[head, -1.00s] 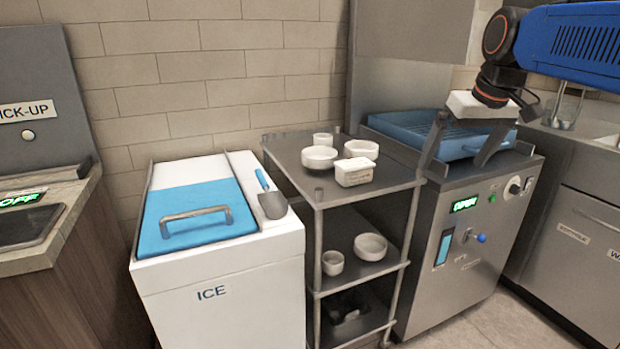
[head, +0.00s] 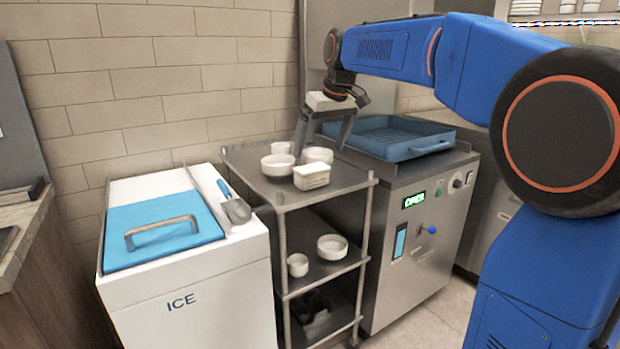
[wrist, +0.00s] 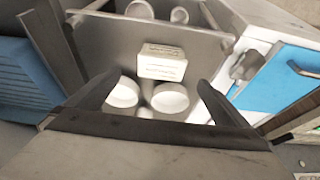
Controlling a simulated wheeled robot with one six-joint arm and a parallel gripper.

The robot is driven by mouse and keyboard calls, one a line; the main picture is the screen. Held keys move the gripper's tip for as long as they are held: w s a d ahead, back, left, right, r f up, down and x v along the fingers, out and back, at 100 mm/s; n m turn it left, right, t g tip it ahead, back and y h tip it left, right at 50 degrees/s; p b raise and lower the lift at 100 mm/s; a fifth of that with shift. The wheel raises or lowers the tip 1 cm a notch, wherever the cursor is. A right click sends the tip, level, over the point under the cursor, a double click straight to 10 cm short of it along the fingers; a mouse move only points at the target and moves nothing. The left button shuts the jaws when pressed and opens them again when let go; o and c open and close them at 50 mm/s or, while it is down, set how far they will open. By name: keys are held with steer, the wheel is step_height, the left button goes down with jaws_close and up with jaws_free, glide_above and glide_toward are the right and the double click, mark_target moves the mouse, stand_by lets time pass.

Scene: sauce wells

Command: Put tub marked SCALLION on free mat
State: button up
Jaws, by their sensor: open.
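A white rectangular tub (head: 311,176) stands at the front right of the steel cart's top shelf; it also shows in the wrist view (wrist: 162,62), with small print on it that I cannot read. No label reading SCALLION is legible, and I see no mat that I can make out. My gripper (head: 322,148) is open and empty above the back right part of the top shelf. In the wrist view its fingers (wrist: 155,92) spread on either side of two round white bowls, with the rectangular tub beyond them.
Round white bowls (head: 278,165) (head: 317,155) and a smaller cup (head: 282,148) share the top shelf. A bowl (head: 332,246) and cup (head: 298,265) sit on the shelf below. The ICE chest (head: 190,310) with a scoop (head: 236,208) is left; a blue rack (head: 385,140) tops the machine at right.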

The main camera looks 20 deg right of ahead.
mark_target(313, 168)
steer(key=x, duration=0.5)
steer(key=shift+w+f, duration=0.1)
steer(key=shift+f, duration=0.1)
steer(key=shift+x, duration=2.65)
steer(key=shift+a, duration=0.2)
steer(key=c, duration=1.5)
